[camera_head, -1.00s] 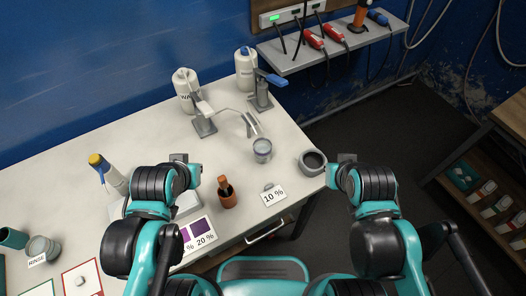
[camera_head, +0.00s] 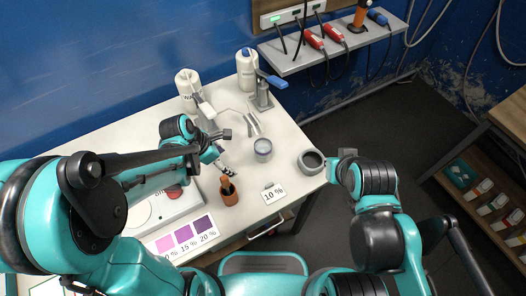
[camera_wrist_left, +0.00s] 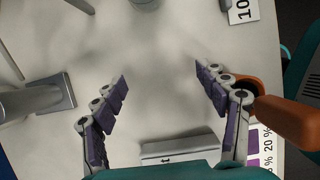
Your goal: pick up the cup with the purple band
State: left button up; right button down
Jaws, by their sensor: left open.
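A small round cup (camera_head: 263,150) stands on the white table right of centre in the head view; it looks grey with a bluish top, and I cannot make out a purple band. My left gripper (camera_head: 231,154) is open just left of the cup, apart from it. In the left wrist view, its jaws (camera_wrist_left: 163,80) are spread with only bare tabletop between them. A dark round thing (camera_wrist_left: 145,3), cut off at the top edge, may be the cup. My right gripper (camera_head: 345,155) is off the table's right end; its fingers are too small to read.
A brown holder with an orange handle (camera_head: 228,192) stands close to the left gripper. A grey bowl (camera_head: 311,161) is near the table's right edge, a 10 % card (camera_head: 273,194) in front. White bottles (camera_head: 246,70) and metal stands (camera_head: 262,96) are behind.

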pick_arm(q)
jog(key=b, duration=0.1)
send_near(263, 150)
jog(key=shift+s+d+f, duration=0.2)
jog(key=shift+f, duration=0.4)
jog(key=shift+s+d+f, duration=0.2)
jog(key=shift+f, duration=0.4)
jog(key=b+x, duration=0.1)
jog(key=x, duration=0.1)
jog(key=b+x, duration=0.1)
jog(key=x, duration=0.2)
jog(key=shift+w+d, duration=0.25)
jog(key=shift+d, duration=0.2)
jog(key=shift+s+r, duration=0.1)
jog(key=c, duration=1.5)
jog(key=shift+r, duration=0.1)
